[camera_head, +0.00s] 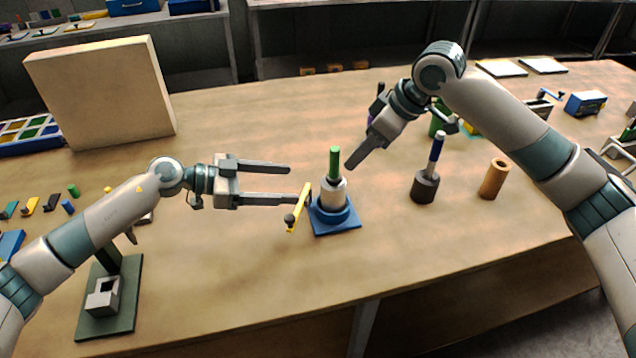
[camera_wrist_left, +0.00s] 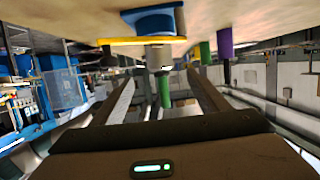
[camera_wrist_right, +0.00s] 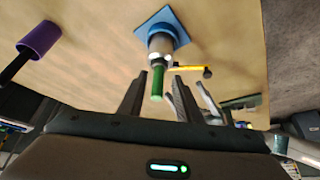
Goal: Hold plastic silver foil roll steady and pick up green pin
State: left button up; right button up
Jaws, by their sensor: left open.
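The silver foil roll (camera_head: 334,193) stands upright in a blue base (camera_head: 347,229) on the table. The green pin (camera_head: 335,162) sticks up from its top. My left gripper (camera_head: 292,184) is open to the left of the roll, fingers pointing at it and apart from it. In the left wrist view the roll (camera_wrist_left: 158,57) and pin (camera_wrist_left: 165,92) appear between the fingers. My right gripper (camera_head: 352,163) is up and to the right of the pin, tilted down toward it. In the right wrist view its fingers are apart, with the green pin (camera_wrist_right: 157,84) appearing between them.
A yellow lever (camera_head: 298,208) with a dark knob sits at the base's left side, near my left fingertips. A dark holder with a blue-and-white pin (camera_head: 426,187) and a tan cylinder (camera_head: 494,178) stand to the right. A beige block (camera_head: 102,92) stands back left.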

aim_at(333, 197)
pick_arm(q)
jog(key=x, duration=1.7)
